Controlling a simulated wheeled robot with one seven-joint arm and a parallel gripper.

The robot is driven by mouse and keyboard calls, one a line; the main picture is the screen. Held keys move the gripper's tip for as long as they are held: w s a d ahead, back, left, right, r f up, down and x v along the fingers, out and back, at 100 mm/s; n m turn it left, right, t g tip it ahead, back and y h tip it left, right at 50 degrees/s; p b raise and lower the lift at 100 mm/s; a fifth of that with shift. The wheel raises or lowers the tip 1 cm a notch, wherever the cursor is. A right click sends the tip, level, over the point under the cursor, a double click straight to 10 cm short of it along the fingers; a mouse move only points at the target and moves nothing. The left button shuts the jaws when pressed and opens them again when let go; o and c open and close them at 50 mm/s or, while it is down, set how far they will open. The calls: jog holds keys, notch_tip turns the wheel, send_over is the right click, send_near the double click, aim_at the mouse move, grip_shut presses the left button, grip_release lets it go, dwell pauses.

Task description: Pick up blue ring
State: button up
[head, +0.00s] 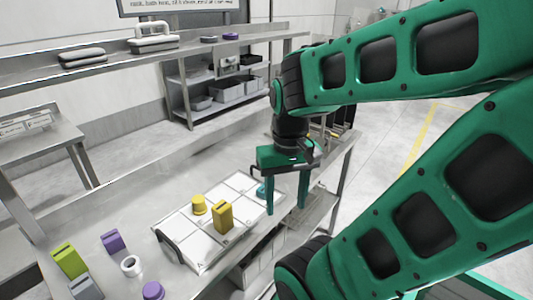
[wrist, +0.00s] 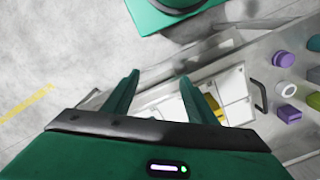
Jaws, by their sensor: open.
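A small blue ring-like piece (head: 262,190) sits at the right end of the white compartmented tray (head: 178,246) in the head view, partly hidden by a finger. I cannot make it out in the wrist view. My gripper (head: 286,211) points down with its two green fingers apart and nothing between them. Its left finger overlaps the blue piece in the head view; I cannot tell whether they touch. The wrist view also shows my gripper (wrist: 160,80) open, with the tray (wrist: 235,110) partly hidden behind a finger.
The tray also holds a yellow cylinder (head: 198,205) and a yellow block (head: 222,217). Left of it stand a purple block (head: 111,241), white ring (head: 131,266), green block (head: 69,261), grey block (head: 86,288) and purple cylinder (head: 153,291). A raised shelf (head: 130,62) runs behind.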

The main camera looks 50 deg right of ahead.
jog(key=shift+o, duration=1.4)
jog(key=shift+s+d+r, duration=0.2)
jog(key=shift+d+r, duration=0.1)
jog(key=shift+r, duration=0.05)
jog(key=n+g+h, duration=0.6)
jog(key=n+h, duration=0.6)
jog(key=n, duration=0.6)
send_over(253, 155)
jog(key=w+a, duration=0.2)
jog(key=a, duration=0.3)
jog(key=f, duration=1.2)
jog(key=shift+w+d, duration=0.15)
jog(key=shift+d, duration=0.05)
jog(key=x, duration=0.5)
jog(key=shift+d, duration=0.15)
jog(key=shift+r+x, duration=0.15)
jog(key=shift+x, duration=1.2)
jog(key=shift+r+x, duration=0.15)
jog(key=shift+x, duration=1.2)
